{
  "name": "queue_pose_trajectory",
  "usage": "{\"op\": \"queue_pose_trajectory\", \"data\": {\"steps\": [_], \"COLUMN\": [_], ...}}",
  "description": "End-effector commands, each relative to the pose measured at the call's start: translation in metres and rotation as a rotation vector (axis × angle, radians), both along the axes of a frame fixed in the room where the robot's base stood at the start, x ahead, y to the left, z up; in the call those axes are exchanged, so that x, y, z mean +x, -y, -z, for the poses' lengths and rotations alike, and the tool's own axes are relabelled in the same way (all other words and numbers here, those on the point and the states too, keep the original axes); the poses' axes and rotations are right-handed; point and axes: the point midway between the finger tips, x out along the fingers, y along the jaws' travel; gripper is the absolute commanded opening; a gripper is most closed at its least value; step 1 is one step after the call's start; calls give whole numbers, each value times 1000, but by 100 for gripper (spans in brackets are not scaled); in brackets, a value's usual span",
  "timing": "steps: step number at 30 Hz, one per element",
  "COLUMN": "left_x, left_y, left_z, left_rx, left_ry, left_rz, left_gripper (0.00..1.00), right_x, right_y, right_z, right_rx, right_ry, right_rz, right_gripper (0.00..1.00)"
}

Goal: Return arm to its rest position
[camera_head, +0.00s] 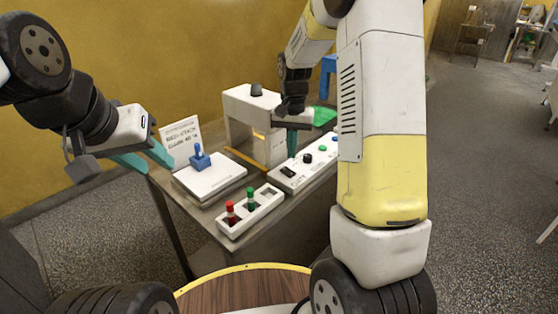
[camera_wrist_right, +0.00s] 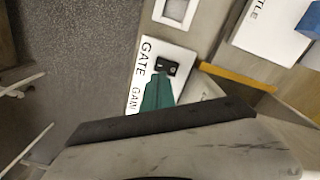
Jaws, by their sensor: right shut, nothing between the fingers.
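My right arm (camera_head: 382,110) reaches over the table from the right side of the head view. Its gripper (camera_head: 292,143) points down with teal fingers together and nothing between them. It is above or beside a white control panel (camera_head: 290,182) with a black switch and several knobs. In the right wrist view the shut fingers (camera_wrist_right: 158,88) lie close to the black switch (camera_wrist_right: 167,67) on the panel marked GATE; contact cannot be told. My left gripper (camera_head: 146,158) is open and empty at the table's left edge, beside a printed sign (camera_head: 181,141).
A white block with a blue handle (camera_head: 200,160) stands on the table. A white rack (camera_head: 248,215) holds a red and a green piece, with one empty slot. A white machine (camera_head: 240,108) stands behind. A yellow bar (camera_head: 246,160) lies nearby. The floor to the right is clear.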

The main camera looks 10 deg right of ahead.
Motion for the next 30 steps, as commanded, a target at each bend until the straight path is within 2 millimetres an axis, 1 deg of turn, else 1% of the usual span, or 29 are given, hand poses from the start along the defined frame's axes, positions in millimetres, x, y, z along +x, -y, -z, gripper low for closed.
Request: {"op": "queue_pose_trajectory", "data": {"steps": [3,6,15,17,19,20,23,24,26,27,29,30], "left_x": [0,0,0,0,0,0,0,0,0,0,0,0], "left_y": [0,0,0,0,0,0,0,0,0,0,0,0], "left_z": [0,0,0,0,0,0,0,0,0,0,0,0], "left_rx": [0,0,0,0,0,0,0,0,0,0,0,0], "left_ry": [0,0,0,0,0,0,0,0,0,0,0,0], "left_rz": [0,0,0,0,0,0,0,0,0,0,0,0], "left_gripper": [36,36,36,36,36,36,36,36,36,36,36,36], "right_x": [0,0,-1,-3,-10,-15,-37,-48,-67,-79,-98,-111], "right_y": [0,0,0,0,-1,-1,-3,-3,-5,-6,-7,-8], "right_z": [-8,-10,-12,-17,-29,-36,-67,-80,-98,-109,-123,-131], "right_rx": [0,0,1,6,17,24,52,63,78,87,97,101], "right_ry": [-1,-1,0,10,30,42,101,129,172,200,244,274], "right_rz": [0,0,-1,-6,-19,-26,-66,-86,-120,-141,-174,-197], "right_gripper": [0,0,0,0,0,0,0,0,0,0,0,0]}}
